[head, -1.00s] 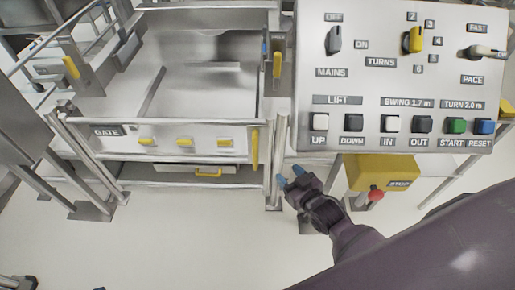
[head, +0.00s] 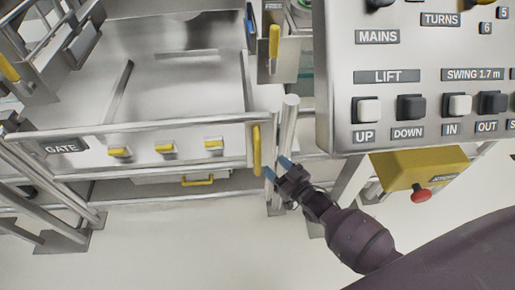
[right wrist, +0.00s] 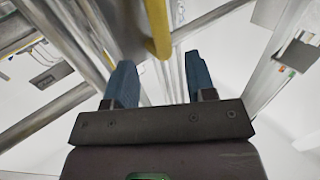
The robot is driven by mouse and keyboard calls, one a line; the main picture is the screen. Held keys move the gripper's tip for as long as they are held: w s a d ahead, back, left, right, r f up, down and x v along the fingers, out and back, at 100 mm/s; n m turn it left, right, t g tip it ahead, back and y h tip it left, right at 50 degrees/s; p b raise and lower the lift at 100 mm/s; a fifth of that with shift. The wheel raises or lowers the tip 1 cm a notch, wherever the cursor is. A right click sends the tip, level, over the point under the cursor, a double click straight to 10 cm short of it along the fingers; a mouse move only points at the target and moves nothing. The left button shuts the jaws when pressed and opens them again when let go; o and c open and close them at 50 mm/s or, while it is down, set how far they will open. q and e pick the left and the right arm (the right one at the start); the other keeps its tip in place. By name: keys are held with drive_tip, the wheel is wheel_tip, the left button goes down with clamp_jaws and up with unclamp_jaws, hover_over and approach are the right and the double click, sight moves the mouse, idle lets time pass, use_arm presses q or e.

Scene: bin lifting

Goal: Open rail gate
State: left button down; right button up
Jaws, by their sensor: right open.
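The rail gate (head: 130,131) is a metal rail frame with a GATE label (head: 62,147), and it spans the front of the metal station. A yellow vertical handle (head: 256,150) is at its right end, beside a metal post. My right gripper (head: 277,167) is just right of and slightly below the handle, apart from it in the head view. In the right wrist view my right gripper (right wrist: 160,82) has its blue fingers spread. The yellow handle (right wrist: 157,28) there runs down between and beyond the fingertips. My left gripper is not in view.
The control panel (head: 420,90) with LIFT and SWING buttons fills the upper right. Below it is a yellow box with a red stop button (head: 420,196). Yellow latches (head: 165,148) line the station front, with another yellow lever (head: 274,42) above. Pale floor lies in front.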

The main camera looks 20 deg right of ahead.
sight(260, 152)
drive_tip(key=x, duration=0.3)
drive_tip(key=b+x, duration=0.1)
drive_tip(key=x, duration=0.3)
drive_tip(key=shift+w+a+f, duration=0.1)
drive_tip(key=shift+w+f, duration=0.15)
drive_tip(key=shift+w, duration=0.05)
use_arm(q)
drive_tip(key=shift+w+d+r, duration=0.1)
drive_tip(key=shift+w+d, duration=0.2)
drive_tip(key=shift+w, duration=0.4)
use_arm(e)
drive_tip(key=shift+w+a+r, duration=0.1)
drive_tip(key=shift+w, duration=0.35)
drive_tip(key=c, duration=0.8)
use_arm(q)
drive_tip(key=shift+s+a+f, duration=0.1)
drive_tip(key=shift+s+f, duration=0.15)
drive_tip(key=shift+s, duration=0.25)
use_arm(e)
clamp_jaws()
